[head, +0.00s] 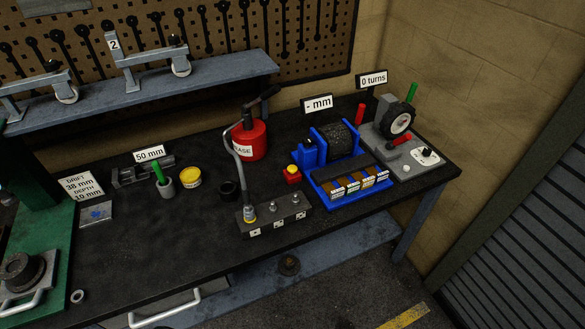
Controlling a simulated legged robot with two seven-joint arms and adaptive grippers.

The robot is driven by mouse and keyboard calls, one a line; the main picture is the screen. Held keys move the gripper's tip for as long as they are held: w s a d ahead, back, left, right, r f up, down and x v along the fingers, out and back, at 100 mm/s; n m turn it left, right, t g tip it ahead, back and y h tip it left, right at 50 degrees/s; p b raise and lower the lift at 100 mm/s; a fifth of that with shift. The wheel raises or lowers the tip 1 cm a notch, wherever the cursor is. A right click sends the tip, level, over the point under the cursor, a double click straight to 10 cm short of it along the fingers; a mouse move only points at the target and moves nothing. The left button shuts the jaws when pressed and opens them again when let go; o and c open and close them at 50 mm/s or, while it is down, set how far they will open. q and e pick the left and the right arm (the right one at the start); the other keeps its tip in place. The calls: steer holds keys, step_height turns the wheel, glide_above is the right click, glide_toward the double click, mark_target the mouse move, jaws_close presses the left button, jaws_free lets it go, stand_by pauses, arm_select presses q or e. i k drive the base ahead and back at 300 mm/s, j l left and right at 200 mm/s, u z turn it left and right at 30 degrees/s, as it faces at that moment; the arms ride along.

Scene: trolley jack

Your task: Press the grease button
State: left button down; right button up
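A small red box with a round yellow button on top (292,172) sits on the dark workbench, just left of the blue fixture. It looks like the grease button, but I see no label on it. A red grease can (252,143), with a partly hidden label reading "EASE", stands behind it to the left. A grey hose (234,155) curves from the can's pump down to a grey block (275,215) in front. Neither of my grippers is in view, and nothing touches the button.
A blue fixture (345,185) with a dark drum stands right of the button, and a grey dial device (405,145) is beyond it. The bench front (170,240) is mostly clear. A shelf (140,95) runs behind.

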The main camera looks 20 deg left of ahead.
mark_target(291, 169)
steer(key=i+l+u, duration=0.1)
steer(key=u, duration=0.8)
steer(key=i+l+u, duration=0.4)
steer(key=l, duration=0.25)
steer(key=l+u, duration=0.2)
steer(key=l, duration=0.15)
steer(key=i+l+u, duration=0.2)
steer(key=l, duration=0.2)
steer(key=k+j, duration=0.05)
steer(key=k, duration=0.05)
